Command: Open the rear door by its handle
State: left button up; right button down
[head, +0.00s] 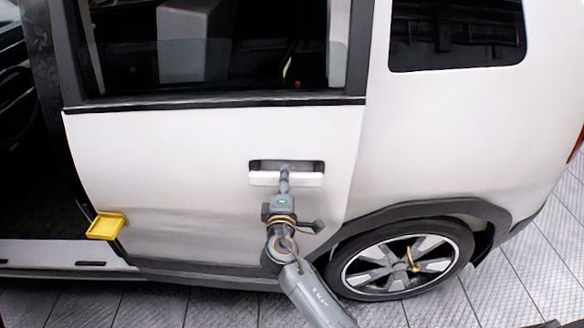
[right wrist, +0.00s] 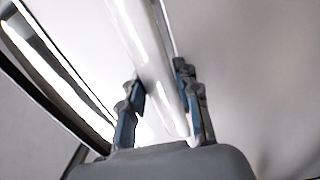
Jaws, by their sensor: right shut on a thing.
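The white rear door (head: 200,200) of the car fills the middle of the head view, with a dark window above. Its pale bar handle (head: 262,178) sits in front of a dark recess. My right gripper (head: 285,172) reaches up to the handle from below. In the right wrist view the handle (right wrist: 150,60) runs between the two fingers of my right gripper (right wrist: 163,105), which is shut on it. The middle of the handle is partly hidden by the gripper in the head view. My left gripper is not in view.
A yellow tray-like piece (head: 106,226) sticks out at the door's lower left edge. The front doorway at the left is open. The rear wheel (head: 400,262) is right of my right arm. Grey paved floor (head: 535,265) lies along the car.

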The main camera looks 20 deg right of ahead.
jog(key=shift+s+f, duration=0.1)
jog(key=shift+m+h, duration=0.4)
jog(key=shift+h, duration=0.2)
jog(key=shift+b+v, duration=0.55)
jog(key=shift+v, duration=1.6)
jog(key=shift+a, duration=0.1)
jog(key=shift+m+g+h, duration=0.4)
jog(key=shift+g+h, duration=0.1)
jog(key=shift+h, duration=0.1)
jog(key=b+v, duration=0.1)
jog(key=v, duration=0.3)
jog(key=shift+a, duration=0.25)
jog(key=shift+s, duration=0.1)
